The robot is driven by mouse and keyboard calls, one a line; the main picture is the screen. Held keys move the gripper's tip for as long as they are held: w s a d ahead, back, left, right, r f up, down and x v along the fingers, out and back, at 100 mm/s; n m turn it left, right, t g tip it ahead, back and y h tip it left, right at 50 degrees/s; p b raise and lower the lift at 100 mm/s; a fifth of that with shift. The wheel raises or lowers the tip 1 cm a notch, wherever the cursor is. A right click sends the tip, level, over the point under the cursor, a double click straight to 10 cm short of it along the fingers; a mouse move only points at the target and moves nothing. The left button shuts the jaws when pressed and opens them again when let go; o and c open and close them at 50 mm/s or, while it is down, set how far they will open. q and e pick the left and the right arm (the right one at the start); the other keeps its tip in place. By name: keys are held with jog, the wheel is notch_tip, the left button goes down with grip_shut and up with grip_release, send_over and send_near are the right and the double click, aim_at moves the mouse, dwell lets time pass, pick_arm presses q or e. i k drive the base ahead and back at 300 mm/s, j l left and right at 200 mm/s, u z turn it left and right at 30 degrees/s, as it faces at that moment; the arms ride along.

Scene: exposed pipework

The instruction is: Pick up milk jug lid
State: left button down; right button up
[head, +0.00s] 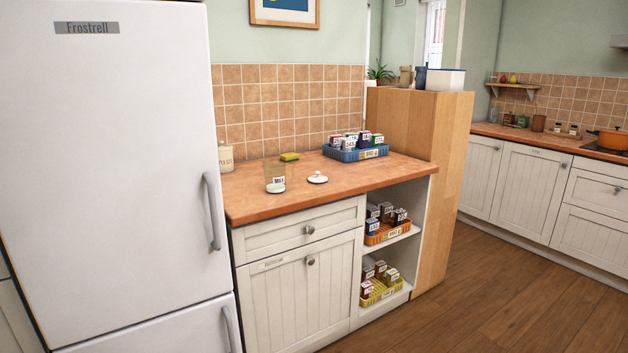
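A small white lid (317,178) with a knob on top lies on the wooden counter (350,196). Just left of it stands the milk jug (275,179), see-through with a white label and whitish contents low down. The lid is apart from the jug, and no lid shows on the jug's top. Neither of my grippers is in the head view.
A blue basket (355,153) of small boxes, a yellow-green sponge (289,157) and a cream canister (226,157) stand further back. The white fridge (110,180) borders the counter's left; a tall wooden panel (425,130) borders its right. The floor (480,300) ahead is clear.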

aim_at(316, 179)
jog(key=i+l+u, duration=0.4)
jog(key=i+l, duration=0.35)
jog(key=i+l+u, duration=0.4)
jog(key=i+l, duration=0.4)
jog(key=l, duration=0.15)
